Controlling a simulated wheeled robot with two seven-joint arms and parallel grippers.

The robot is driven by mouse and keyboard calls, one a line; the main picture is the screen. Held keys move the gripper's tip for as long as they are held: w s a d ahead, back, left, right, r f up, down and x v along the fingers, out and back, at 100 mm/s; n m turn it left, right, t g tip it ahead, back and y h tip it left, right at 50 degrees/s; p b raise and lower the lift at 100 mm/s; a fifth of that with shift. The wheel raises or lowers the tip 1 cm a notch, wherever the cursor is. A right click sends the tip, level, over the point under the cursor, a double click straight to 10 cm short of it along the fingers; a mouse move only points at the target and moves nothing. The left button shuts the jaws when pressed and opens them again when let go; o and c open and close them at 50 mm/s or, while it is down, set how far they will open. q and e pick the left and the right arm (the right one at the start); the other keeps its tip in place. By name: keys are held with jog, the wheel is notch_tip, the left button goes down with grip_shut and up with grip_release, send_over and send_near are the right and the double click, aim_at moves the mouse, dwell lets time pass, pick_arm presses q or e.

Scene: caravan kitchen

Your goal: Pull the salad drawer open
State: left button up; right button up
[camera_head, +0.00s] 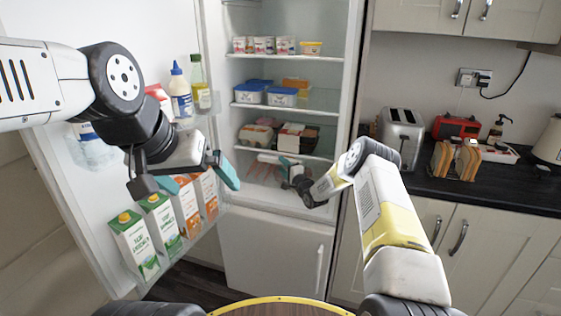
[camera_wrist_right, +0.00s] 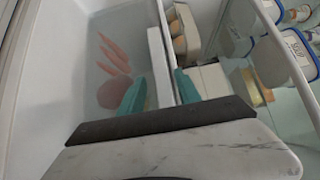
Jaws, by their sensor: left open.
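The salad drawer (camera_head: 256,176) is the clear bin at the bottom of the open fridge, with orange carrots showing in it. In the right wrist view its frosted, see-through body (camera_wrist_right: 95,75) shows carrots and a round reddish item. My right gripper (camera_head: 288,172) is at the drawer's right part. In its wrist view, the teal fingertips (camera_wrist_right: 161,90) lie on either side of a pale upright edge; I cannot tell whether they press on it. My left gripper (camera_head: 200,178) is open and empty in front of the door shelves, away from the drawer.
The fridge door (camera_head: 60,180) stands open at left, its lower shelf holding several cartons (camera_head: 134,243). Above the drawer are shelves with packages, blue-lidded tubs (camera_head: 282,97) and yogurt pots. A round wooden top (camera_head: 285,308) is at the bottom; a counter with a toaster (camera_head: 401,130) is at right.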

jog(key=shift+x, duration=1.25)
jog(key=c, duration=0.9)
grip_shut()
